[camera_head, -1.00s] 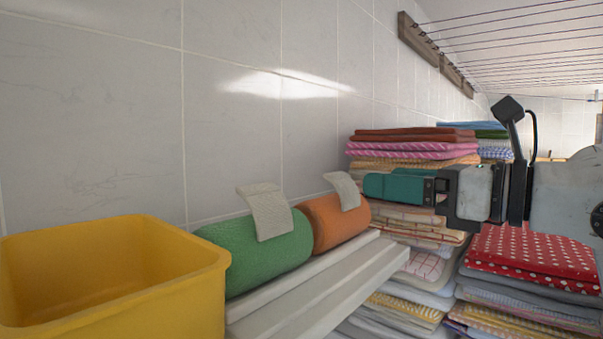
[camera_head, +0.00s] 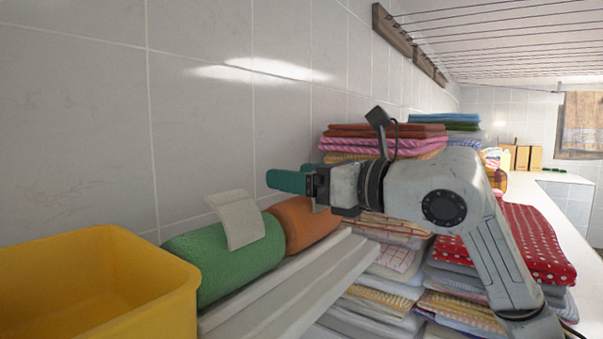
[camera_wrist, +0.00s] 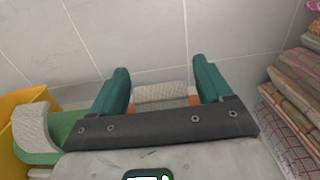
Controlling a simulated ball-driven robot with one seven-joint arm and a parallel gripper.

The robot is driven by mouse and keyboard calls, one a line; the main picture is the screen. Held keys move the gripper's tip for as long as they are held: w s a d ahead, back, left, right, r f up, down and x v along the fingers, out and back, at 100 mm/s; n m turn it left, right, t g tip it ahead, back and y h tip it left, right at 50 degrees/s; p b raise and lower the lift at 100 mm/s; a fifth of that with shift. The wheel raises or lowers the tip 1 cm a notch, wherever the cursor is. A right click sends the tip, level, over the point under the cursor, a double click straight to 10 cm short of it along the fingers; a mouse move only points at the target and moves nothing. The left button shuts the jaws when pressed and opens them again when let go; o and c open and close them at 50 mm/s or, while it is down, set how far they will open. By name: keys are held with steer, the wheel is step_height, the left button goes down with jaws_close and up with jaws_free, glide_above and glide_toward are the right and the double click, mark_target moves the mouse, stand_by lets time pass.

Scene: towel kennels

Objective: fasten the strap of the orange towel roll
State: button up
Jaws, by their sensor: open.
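The orange towel roll (camera_head: 303,228) lies beside the wall, just right of the green roll, on a pale slatted rack. My gripper (camera_head: 288,182) is above it, teal fingers apart. In the head view the fingers and wrist hide the orange roll's strap. In the wrist view the pale strap (camera_wrist: 160,95) shows between the two open fingers, with slivers of the orange roll (camera_wrist: 138,106) beside it. The strap is not gripped. Whether a finger touches it, I cannot tell.
The green roll (camera_head: 225,262), with its loose strap (camera_head: 238,220) standing up, lies to the left. A yellow bin (camera_head: 165,295) stands at front left. Folded towel stacks (camera_head: 385,145) rise behind and right, with a red dotted towel (camera_head: 538,240). The tiled wall is close behind.

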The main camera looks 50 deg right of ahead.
steer(key=c, duration=1)
steer(key=shift+w+g+p, duration=0.2)
steer(key=shift+g+p, duration=0.3)
steer(key=shift+g, duration=0.1)
steer(key=shift+c, duration=0.3)
steer(key=shift+w+f+g, duration=0.2)
steer(key=shift+g, duration=0.3)
steer(key=shift+w+f+g+p, duration=0.2)
steer(key=shift+f+g, duration=0.15)
steer(key=shift+g, duration=0.25)
steer(key=shift+w+f+g+p, duration=0.15)
steer(key=shift+f+g, duration=0.2)
steer(key=shift+g, duration=0.25)
steer(key=shift+s, duration=0.1)
steer(key=o, duration=1.1)
steer(key=shift+c, duration=0.2)
